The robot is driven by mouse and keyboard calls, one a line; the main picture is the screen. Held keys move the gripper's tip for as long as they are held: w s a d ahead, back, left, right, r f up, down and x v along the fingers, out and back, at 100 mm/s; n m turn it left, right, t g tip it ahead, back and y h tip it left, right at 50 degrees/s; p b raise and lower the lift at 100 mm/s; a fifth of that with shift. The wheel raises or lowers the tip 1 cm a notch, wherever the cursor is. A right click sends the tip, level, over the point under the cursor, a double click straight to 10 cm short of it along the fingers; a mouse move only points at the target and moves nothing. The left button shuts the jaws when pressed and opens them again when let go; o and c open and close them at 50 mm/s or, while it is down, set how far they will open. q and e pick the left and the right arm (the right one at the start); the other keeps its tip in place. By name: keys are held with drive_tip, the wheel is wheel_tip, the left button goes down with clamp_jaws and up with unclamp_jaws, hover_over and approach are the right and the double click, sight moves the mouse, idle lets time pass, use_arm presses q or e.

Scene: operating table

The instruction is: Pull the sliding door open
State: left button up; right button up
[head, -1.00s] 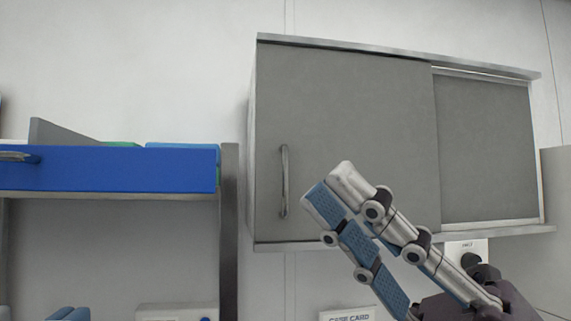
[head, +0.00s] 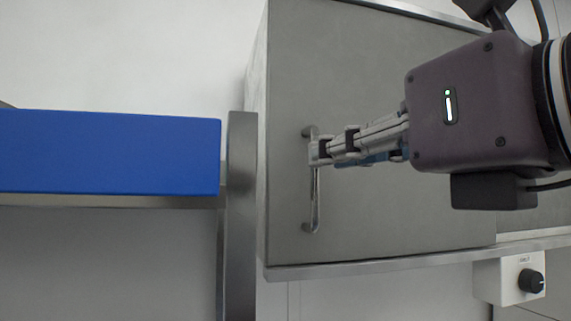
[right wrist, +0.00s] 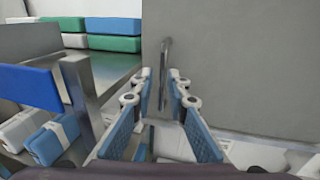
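The grey sliding door (head: 390,215) is the left front panel of a wall cabinet. Its upright metal bar handle (head: 315,205) is near its left edge. My right gripper (head: 320,150) reaches in from the right, with its fingertips at the upper part of the handle. In the right wrist view, the handle (right wrist: 166,60) stands between the two fingers (right wrist: 158,88), which are apart. I cannot tell whether either finger touches it. My left gripper is not in view.
A blue-fronted shelf (head: 110,152) and a metal post (head: 240,210) stand close to the left of the cabinet. The right wrist view shows stacked blue and green boxes (right wrist: 110,34). A white box with a black knob (head: 508,282) is below the cabinet.

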drive_tip(key=p, duration=0.4)
hover_over(317, 215)
drive_tip(key=shift+w+a+r, duration=0.15)
drive_tip(key=shift+w+r, duration=0.15)
drive_tip(key=shift+w, duration=0.15)
drive_tip(key=shift+s+r, duration=0.1)
drive_tip(key=shift+s, duration=0.15)
drive_tip(key=shift+w, duration=0.1)
clamp_jaws()
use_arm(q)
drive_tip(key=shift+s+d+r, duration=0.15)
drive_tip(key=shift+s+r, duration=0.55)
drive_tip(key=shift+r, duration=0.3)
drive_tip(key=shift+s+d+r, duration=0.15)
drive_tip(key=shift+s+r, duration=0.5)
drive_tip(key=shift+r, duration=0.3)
